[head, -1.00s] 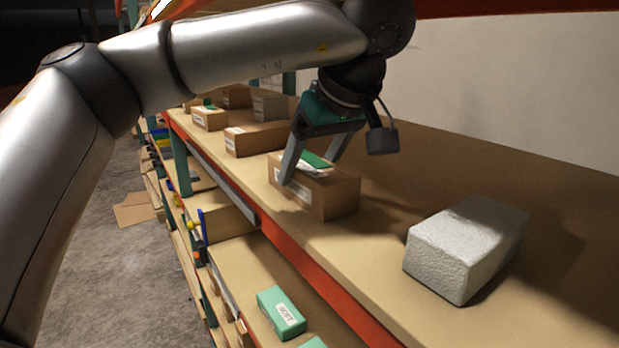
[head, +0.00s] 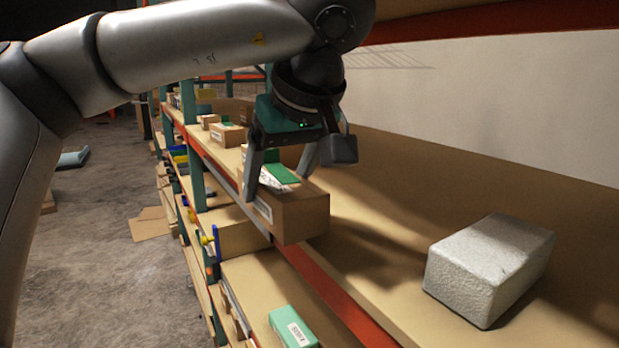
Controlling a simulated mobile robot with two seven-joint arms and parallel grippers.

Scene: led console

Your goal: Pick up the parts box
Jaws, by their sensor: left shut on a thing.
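The parts box (head: 298,216) is a brown cardboard carton with a green and white top and a white label on its side. My left gripper (head: 274,184) comes down over it from above, shut on it with one finger on each side. The box hangs over the orange front edge of the upper shelf (head: 385,275) and looks raised above the boards, with a shadow to its right. Its far side is partly hidden by the gripper. My right gripper is not in view.
A grey-white rough block (head: 485,268) stands on the shelf at right. More cartons (head: 228,133) stand farther back along the shelf. A green box (head: 292,326) lies on the shelf below. The aisle floor at left is open, with flat cardboard (head: 150,224).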

